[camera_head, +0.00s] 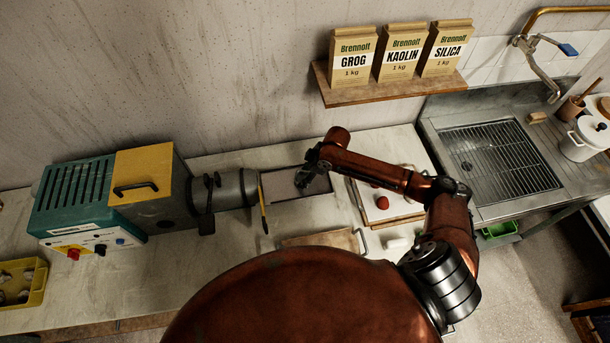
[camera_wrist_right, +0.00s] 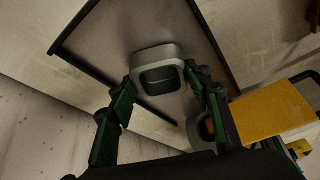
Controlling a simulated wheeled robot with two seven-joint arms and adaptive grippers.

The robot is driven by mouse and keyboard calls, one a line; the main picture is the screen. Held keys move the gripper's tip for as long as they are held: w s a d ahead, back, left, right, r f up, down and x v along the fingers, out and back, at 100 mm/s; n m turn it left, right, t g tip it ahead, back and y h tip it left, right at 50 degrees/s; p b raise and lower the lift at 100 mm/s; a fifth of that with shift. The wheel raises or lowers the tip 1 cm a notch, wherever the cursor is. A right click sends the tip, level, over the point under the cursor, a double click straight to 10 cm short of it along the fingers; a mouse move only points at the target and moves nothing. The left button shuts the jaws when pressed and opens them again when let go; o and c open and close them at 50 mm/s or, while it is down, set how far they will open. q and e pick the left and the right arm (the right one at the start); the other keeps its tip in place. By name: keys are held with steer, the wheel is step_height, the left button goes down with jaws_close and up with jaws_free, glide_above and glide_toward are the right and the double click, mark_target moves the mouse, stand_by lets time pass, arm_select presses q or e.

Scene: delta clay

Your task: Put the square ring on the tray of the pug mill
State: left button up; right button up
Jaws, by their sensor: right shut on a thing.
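The square ring is a pale grey rounded frame with an open middle; its upper rim shows in the right wrist view (camera_wrist_right: 150,52). My right gripper (camera_wrist_right: 160,80) is shut on it, one finger on either side. In the head view the gripper (camera_head: 308,172) is over the tray (camera_head: 278,186), and the ring shows only as a small grey patch. The tray is a flat grey plate with dark edges (camera_wrist_right: 105,40), in front of the nozzle of the pug mill (camera_head: 165,185). I cannot tell whether the ring touches the tray. My left gripper is not in view.
A yellow-handled tool (camera_head: 264,208) stands by the nozzle at the tray's left end. To the right lies a pale board (camera_head: 405,208) with a red ball. A shelf (camera_head: 390,92) with three bags hangs above. A sink (camera_head: 490,155) is at the right.

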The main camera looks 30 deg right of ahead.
steer(key=shift+f, duration=0.15)
steer(key=o, duration=1.3)
steer(key=v, duration=1.2)
